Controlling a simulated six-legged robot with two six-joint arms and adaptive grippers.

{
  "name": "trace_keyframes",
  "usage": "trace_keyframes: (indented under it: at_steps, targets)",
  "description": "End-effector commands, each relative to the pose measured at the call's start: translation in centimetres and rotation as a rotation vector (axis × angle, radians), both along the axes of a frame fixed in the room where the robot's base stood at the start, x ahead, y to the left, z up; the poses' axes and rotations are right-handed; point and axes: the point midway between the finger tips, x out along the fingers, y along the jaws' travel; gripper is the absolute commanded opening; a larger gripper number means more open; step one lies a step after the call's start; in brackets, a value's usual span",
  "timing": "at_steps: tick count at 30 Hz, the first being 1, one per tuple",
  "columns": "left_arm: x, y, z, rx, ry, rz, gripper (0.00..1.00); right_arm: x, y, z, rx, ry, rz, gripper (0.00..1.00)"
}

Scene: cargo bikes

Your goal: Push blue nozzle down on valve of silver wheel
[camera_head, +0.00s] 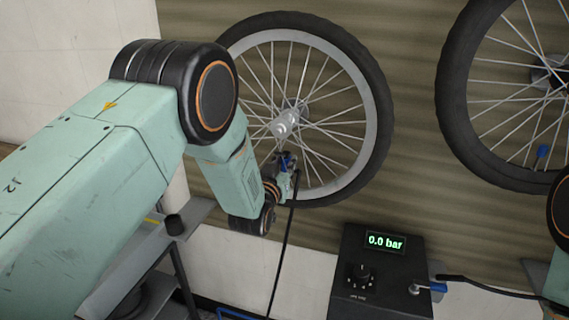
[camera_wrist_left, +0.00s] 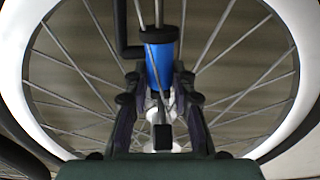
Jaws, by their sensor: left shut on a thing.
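The silver wheel (camera_head: 372,125), with a silver rim, black tyre and pale hub, hangs on the wall in the middle of the head view. Its pale rim (camera_wrist_left: 296,62) curves around the wrist view. My left gripper (camera_head: 286,163) is in front of the spokes, below the hub. It is shut on the blue nozzle (camera_wrist_left: 160,66), which stands upright between the fingers in the wrist view, with a black hose elbow at its upper left. In the head view the nozzle is small and mostly covered by the fingers. My right gripper is not in view.
A black hose (camera_head: 284,245) hangs from the left gripper. A black pump box (camera_head: 380,290) reading 0.0 bar stands below, with a blue-handled fitting (camera_head: 432,287) at its right. A second wheel (camera_head: 452,105) hangs at the right. A grey stand (camera_head: 165,245) is at lower left.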

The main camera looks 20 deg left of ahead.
Motion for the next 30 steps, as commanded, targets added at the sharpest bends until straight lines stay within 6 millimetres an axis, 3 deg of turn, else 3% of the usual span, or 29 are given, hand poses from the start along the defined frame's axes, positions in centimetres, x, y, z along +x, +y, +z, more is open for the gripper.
trace_keyframes:
  at_steps: [28, 29, 30]
  targets:
    - [0.02, -0.03, -0.5, 0.0, -0.001, 0.0, 0.0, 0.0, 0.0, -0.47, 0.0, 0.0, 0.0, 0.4]
    - [0.02, -0.03, -0.5, 0.0, -0.001, 0.0, 0.26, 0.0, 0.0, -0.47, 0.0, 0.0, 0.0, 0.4]
    - [0.02, -0.03, -0.51, 0.0, -0.001, 0.0, 0.3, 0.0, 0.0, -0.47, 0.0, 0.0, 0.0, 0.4]
